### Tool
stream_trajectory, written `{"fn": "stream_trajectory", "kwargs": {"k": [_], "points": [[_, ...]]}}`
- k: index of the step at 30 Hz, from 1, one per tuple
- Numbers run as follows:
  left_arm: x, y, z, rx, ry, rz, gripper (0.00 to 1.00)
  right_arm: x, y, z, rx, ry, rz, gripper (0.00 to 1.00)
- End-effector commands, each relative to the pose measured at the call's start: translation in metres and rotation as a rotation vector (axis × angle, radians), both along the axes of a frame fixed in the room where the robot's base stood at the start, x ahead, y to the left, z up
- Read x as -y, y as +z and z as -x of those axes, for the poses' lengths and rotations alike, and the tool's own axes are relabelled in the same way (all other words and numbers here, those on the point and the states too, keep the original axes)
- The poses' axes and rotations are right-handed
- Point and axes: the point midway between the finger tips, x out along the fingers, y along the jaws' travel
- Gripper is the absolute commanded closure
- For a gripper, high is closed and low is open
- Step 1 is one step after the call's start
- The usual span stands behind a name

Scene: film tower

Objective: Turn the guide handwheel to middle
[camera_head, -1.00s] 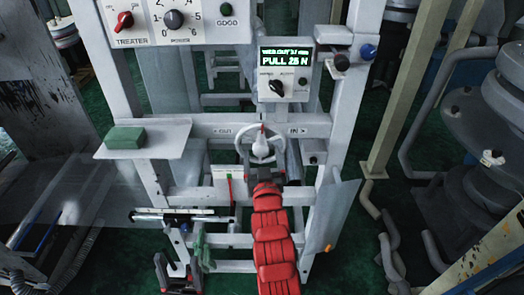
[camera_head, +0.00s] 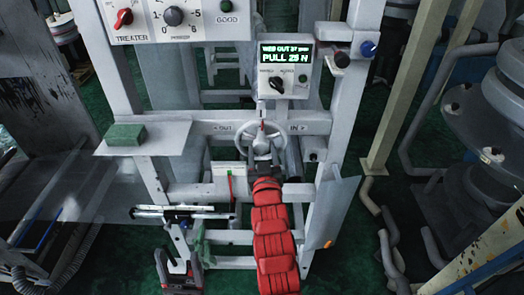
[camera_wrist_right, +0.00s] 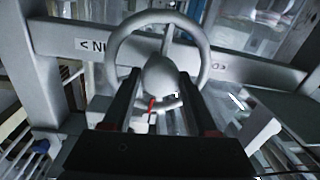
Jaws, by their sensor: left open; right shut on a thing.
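The guide handwheel (camera_head: 280,134) is a pale grey ring with spokes and a round hub, mounted on the white frame. The crossbar behind it is marked OUT on the left and IN on the right. A red pointer (camera_head: 262,127) shows near the wheel's top. My right gripper (camera_head: 267,171) reaches up to the wheel from below. In the right wrist view its fingers (camera_wrist_right: 160,82) stand on both sides of the hub (camera_wrist_right: 160,74), shut on the wheel; the exact contact is hard to see. My left gripper (camera_head: 180,278) is open and empty, low at the left.
A display box (camera_head: 286,70) above the wheel reads WEB OUT and PULL 25 N. A green block (camera_head: 126,134) lies on a shelf (camera_head: 172,140) at left. A clear panel (camera_head: 335,208) stands right of my right arm. Thick pipes (camera_head: 385,250) lie further right.

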Motion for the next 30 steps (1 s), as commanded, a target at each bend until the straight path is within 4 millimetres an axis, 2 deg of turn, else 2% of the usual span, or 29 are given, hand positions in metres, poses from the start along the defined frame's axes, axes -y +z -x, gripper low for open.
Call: {"fn": "stream_trajectory", "kwargs": {"k": [6, 12, 20, 21, 25, 30], "points": [[0.000, -0.002, 0.000, 0.000, 0.000, 0.000, 0.32, 0.000, 0.000, 0.000, 0.001, 0.000, 0.002, 1.00], [0.000, -0.021, 0.000, 0.000, 0.000, 0.000, 0.32, -0.001, -0.003, 0.000, 0.005, 0.002, 0.046, 1.00], [0.000, -0.017, 0.000, 0.000, 0.000, 0.000, 0.32, -0.001, 0.001, 0.000, 0.000, 0.002, 0.052, 1.00], [0.000, -0.017, 0.000, 0.000, 0.000, 0.000, 0.32, -0.001, 0.001, 0.000, 0.000, 0.002, 0.052, 0.36], [0.000, -0.017, 0.000, 0.000, 0.000, 0.000, 0.32, -0.001, 0.000, 0.000, 0.000, 0.002, 0.052, 0.12], [0.000, -0.017, 0.000, 0.000, 0.000, 0.000, 0.32, -0.001, 0.000, 0.000, 0.000, 0.001, 0.052, 0.11]]}}
